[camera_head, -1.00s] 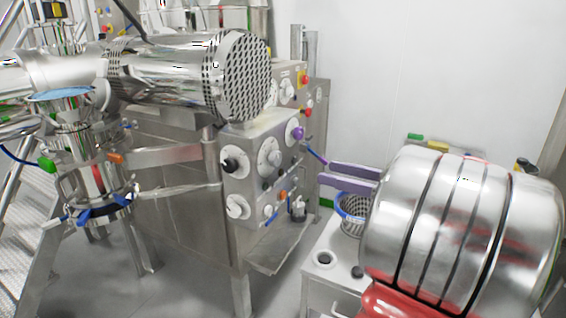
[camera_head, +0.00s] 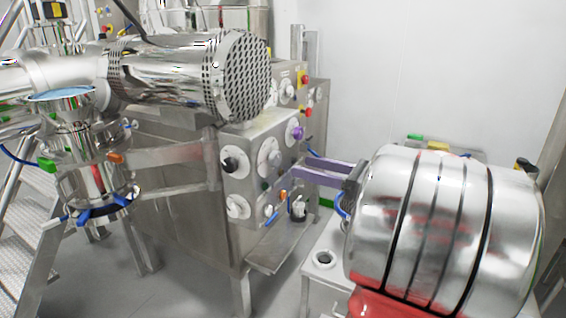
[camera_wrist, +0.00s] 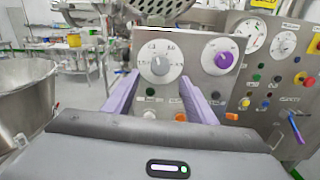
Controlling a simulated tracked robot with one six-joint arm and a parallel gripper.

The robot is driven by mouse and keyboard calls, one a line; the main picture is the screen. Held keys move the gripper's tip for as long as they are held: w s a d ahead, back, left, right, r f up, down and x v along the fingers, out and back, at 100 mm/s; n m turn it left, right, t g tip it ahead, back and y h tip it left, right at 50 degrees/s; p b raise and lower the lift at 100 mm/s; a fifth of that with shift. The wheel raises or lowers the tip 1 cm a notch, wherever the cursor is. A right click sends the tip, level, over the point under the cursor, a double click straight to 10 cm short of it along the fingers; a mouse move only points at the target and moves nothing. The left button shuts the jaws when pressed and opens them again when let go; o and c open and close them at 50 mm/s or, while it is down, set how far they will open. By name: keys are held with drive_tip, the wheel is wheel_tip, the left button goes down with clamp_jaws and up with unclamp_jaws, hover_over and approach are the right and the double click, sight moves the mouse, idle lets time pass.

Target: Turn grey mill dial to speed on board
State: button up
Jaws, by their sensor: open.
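The grey dial (camera_wrist: 160,66) is a grey knob on a round white scale plate, on the steel control panel. It also shows in the head view (camera_head: 270,158), left of and below the purple dial (camera_head: 297,132). In the wrist view the purple dial (camera_wrist: 222,57) is to its right. My gripper (camera_wrist: 158,76) is open, with two long purple fingers. Their tips frame the lower part of the grey dial in the wrist view. In the head view my gripper (camera_head: 305,165) is to the right of the panel, apparently apart from the dial. The dial's small markings and any speed board are not readable.
A black knob (camera_head: 230,165) and another pale dial (camera_head: 238,207) are on the same panel. Small buttons and an orange switch (camera_head: 283,196) sit below. A perforated steel drum (camera_head: 242,75) overhangs the panel. A steel bowl (camera_wrist: 25,95) is at left in the wrist view.

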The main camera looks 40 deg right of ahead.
sight(279, 161)
drive_tip(key=x, duration=0.7)
drive_tip(key=shift+w, duration=0.25)
drive_tip(key=shift+c, duration=0.6)
drive_tip(key=c, duration=0.9)
